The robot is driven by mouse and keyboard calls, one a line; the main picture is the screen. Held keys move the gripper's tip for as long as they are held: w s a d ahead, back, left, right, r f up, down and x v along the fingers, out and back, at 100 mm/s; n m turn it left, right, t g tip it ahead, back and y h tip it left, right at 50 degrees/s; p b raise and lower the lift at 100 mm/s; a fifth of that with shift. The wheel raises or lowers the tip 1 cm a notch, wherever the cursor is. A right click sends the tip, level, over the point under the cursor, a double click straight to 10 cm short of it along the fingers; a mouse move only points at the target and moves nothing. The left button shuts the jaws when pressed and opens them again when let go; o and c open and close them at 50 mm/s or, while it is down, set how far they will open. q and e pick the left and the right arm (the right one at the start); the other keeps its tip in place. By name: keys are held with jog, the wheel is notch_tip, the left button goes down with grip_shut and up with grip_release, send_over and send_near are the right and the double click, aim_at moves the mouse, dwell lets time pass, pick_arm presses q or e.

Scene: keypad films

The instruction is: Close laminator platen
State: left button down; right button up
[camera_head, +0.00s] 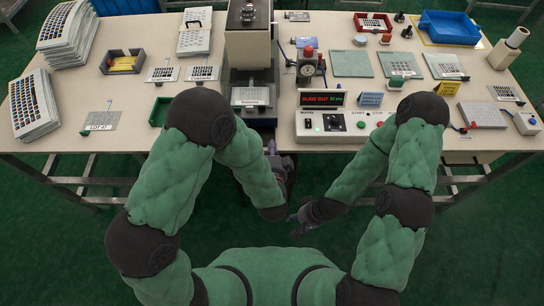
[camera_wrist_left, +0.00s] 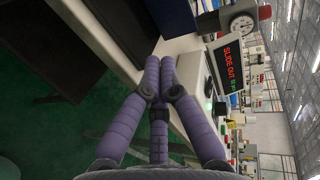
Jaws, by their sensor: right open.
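The laminator is a tall beige block (camera_head: 248,48) with a dark metal fixture on top, at the table's middle back. I cannot tell exactly where the platen ends. My left gripper (camera_head: 271,147) is at the table's front edge, just before the bed. In the left wrist view its purple fingers (camera_wrist_left: 160,62) meet at the tips, with nothing visible between them. My right gripper (camera_head: 299,219) is open and empty, lower, in front of the table.
A control box (camera_head: 333,127) with a red "SLIDE OUT" display (camera_head: 322,99) stands right of the bed; the display also shows in the left wrist view (camera_wrist_left: 232,60). A green tray (camera_head: 160,112) lies left. A gauge (camera_head: 306,68) stands behind the box. Film stacks fill the far left.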

aim_at(272, 98)
pick_arm(q)
jog(key=x, duration=0.1)
jog(key=b+x, duration=0.1)
jog(key=x, duration=0.3)
jog(key=shift+w+r+b, duration=0.25)
jog(key=shift+w+b, duration=0.05)
jog(key=shift+w, duration=0.7)
jog(key=shift+r, duration=0.1)
jog(key=w+p, duration=0.1)
jog(key=w, duration=1.3)
jog(key=shift+w, duration=0.1)
